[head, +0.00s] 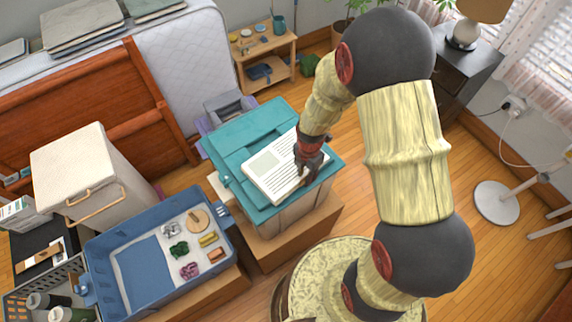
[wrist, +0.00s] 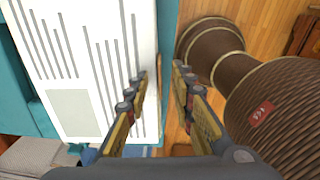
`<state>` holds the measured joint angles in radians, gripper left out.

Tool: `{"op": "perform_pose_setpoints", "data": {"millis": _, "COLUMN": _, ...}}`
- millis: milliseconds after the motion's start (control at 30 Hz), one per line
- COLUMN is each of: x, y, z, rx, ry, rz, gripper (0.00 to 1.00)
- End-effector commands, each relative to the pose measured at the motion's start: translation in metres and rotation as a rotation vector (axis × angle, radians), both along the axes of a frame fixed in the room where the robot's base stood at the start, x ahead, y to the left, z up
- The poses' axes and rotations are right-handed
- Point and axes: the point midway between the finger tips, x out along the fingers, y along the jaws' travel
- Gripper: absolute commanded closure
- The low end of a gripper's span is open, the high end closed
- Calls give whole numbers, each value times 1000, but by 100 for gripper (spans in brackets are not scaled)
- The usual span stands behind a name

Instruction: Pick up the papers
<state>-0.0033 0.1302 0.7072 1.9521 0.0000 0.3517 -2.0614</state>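The papers (head: 278,168) are a white printed stack with text lines and a grey picture block, lying on the teal lid of a box (head: 240,128). They also fill the left of the wrist view (wrist: 85,60). My gripper (head: 308,172) is at the right edge of the papers, pointing down. In the wrist view my gripper (wrist: 162,80) is open, with a gap between its fingertips. The left finger overlaps the papers and the right finger lies beyond their edge. I cannot tell whether a finger touches them.
A blue tray (head: 100,250) with small colourful items is at the lower left, beside a cream box (head: 85,165). A wooden bed frame (head: 75,100) and upright mattress (head: 185,60) stand behind. A dark nightstand (head: 465,75) is at the upper right.

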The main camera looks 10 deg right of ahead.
Motion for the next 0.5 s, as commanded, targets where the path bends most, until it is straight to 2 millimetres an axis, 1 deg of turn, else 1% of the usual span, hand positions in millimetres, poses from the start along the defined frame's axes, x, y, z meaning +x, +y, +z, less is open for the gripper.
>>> {"op": "perform_pose_setpoints", "data": {"millis": 67, "x": 0, "y": 0, "z": 0, "rx": 0, "ry": 0, "rz": 0, "gripper": 79}}
{"op": "perform_pose_setpoints", "data": {"millis": 400, "x": 0, "y": 0, "z": 0, "rx": 0, "ry": 0, "rz": 0, "gripper": 98}}
{"op": "perform_pose_setpoints", "data": {"millis": 433, "x": 0, "y": 0, "z": 0, "rx": 0, "ry": 0, "rz": 0, "gripper": 100}}
{"op": "perform_pose_setpoints", "data": {"millis": 500, "x": 0, "y": 0, "z": 0, "rx": 0, "ry": 0, "rz": 0, "gripper": 100}}
